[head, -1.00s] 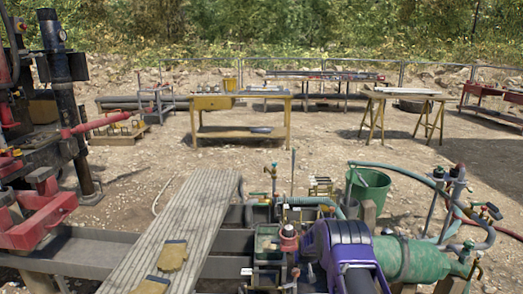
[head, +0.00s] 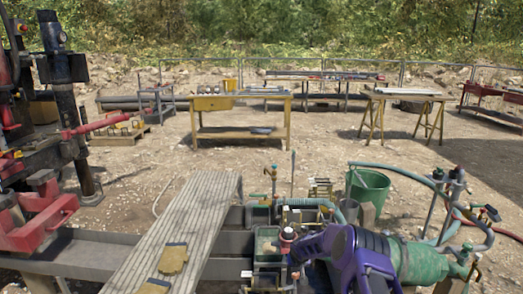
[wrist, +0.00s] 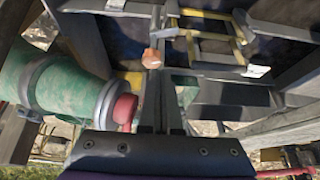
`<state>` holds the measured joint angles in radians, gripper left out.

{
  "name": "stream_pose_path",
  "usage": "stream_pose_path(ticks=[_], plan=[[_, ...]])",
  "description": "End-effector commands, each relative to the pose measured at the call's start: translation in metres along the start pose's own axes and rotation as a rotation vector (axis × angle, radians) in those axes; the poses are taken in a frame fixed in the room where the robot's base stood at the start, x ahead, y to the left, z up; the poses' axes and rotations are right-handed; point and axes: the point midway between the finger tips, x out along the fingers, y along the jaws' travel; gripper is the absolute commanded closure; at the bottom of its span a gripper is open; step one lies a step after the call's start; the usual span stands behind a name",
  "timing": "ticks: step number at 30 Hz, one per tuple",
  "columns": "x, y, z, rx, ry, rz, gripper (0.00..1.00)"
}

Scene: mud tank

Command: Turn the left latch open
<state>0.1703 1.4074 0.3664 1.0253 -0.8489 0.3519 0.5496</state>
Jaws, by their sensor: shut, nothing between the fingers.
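My gripper (wrist: 163,75) points up the middle of the wrist view with its grey fingers together and nothing held. Near the fingertips is a small orange-tan knob (wrist: 152,59) with a pale lever beside it. I cannot tell whether the fingers touch it. Which of these is the left latch is not certain. In the head view, my purple arm reaches left beside the green tank box (head: 267,245); the fingertips cannot be made out there.
A green cylinder (wrist: 62,85) with a red end cap (wrist: 124,108) lies close left of my fingers. A ribbed plank (head: 180,225) with gloves (head: 173,259) lies left of the tank box.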

Motion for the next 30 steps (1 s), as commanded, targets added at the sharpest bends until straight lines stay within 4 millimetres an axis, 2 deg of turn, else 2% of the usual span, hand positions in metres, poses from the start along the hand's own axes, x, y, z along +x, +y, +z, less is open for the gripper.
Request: stream_pose_path(ticks=[7, 13, 19, 25, 30], plan=[[-0.005, -0.001, -0.010, 0.006, 0.027, 0.010, 1.00], [0.000, -0.002, -0.009, 0.008, 0.031, 0.012, 1.00], [0.018, -0.001, 0.001, 0.008, 0.029, 0.012, 1.00], [0.045, -0.001, 0.014, 0.007, 0.031, 0.013, 1.00], [0.057, -0.001, 0.019, 0.005, 0.032, 0.013, 1.00]])
